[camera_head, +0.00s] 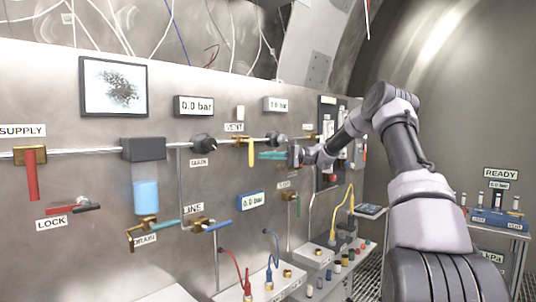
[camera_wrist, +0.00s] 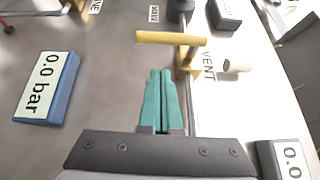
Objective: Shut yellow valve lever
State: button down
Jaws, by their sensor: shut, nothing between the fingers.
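The yellow valve lever (camera_head: 251,153) hangs straight down from its brass valve under the VENT label, across the horizontal pipe. In the wrist view the yellow lever (camera_wrist: 170,38) lies crosswise just beyond my fingertips, with its brass valve at its right end. My gripper (camera_head: 262,156) has teal fingers and is at the lever's right side, pointing left at it. In the wrist view my gripper (camera_wrist: 160,72) is shut and empty, with a small gap to the lever showing. Whether any part touches it I cannot tell.
A red SUPPLY lever (camera_head: 32,175) hangs at the left. Blue line lever (camera_head: 216,229) and a blue-framed gauge (camera_head: 250,201) sit below. A dark knob (camera_head: 203,143) is left of the yellow lever. A bench with cables (camera_head: 270,283) juts out below.

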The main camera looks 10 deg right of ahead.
jog(key=d, duration=1)
jog(key=shift+w+d, duration=0.15)
jog(key=shift+w, duration=0.25)
jog(key=shift+r, duration=0.1)
